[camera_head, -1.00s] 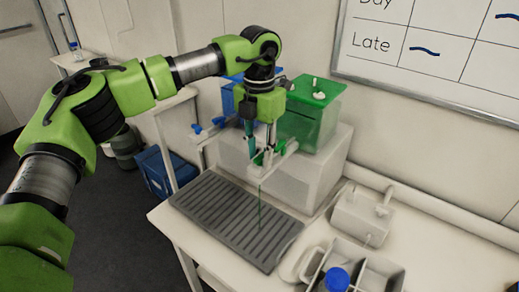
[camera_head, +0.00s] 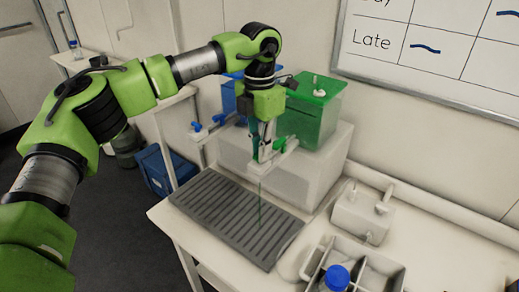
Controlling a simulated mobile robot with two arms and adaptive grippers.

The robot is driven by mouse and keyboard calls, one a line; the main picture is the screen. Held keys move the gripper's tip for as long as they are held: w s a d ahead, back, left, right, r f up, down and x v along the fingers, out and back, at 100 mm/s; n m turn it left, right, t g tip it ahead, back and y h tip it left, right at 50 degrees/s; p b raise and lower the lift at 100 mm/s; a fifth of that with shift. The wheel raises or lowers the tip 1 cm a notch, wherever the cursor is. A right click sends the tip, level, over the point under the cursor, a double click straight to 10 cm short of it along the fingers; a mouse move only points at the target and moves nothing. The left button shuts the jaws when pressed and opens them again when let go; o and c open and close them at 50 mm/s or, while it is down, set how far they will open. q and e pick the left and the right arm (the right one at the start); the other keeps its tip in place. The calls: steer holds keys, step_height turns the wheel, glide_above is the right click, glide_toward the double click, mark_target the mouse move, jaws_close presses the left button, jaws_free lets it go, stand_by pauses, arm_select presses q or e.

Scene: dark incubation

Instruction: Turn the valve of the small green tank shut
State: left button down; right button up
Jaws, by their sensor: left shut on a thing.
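The small green tank (camera_head: 308,118) stands on a white box at the back, with a green lid and a white knob on top. Its white spout (camera_head: 288,147) reaches out to the front left, and a green bit of the valve handle (camera_head: 279,144) shows beside my fingers. My left gripper (camera_head: 264,151) points down at the spout and is shut on the valve handle, mostly hiding it. A thin green stream (camera_head: 260,200) shows below the spout, down to the grey slatted drip tray (camera_head: 225,212). My right gripper is out of view.
A blue tank (camera_head: 229,100) stands behind my left arm, its blue-handled tap (camera_head: 197,127) at the left. A white divided caddy (camera_head: 385,275) with a blue-capped bottle (camera_head: 337,278) is at front right. A white device (camera_head: 362,215) stands behind it. A blue bin (camera_head: 165,170) is on the floor.

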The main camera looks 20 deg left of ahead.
arm_select(q)
steer(key=m, duration=0.3)
steer(key=shift+m, duration=0.4)
steer(key=m, duration=0.4)
steer(key=shift+m, duration=0.3)
steer(key=m, duration=0.3)
steer(key=shift+r+m, duration=0.1)
steer(key=shift+m, duration=2)
steer(key=c, duration=2.1)
jaws_free()
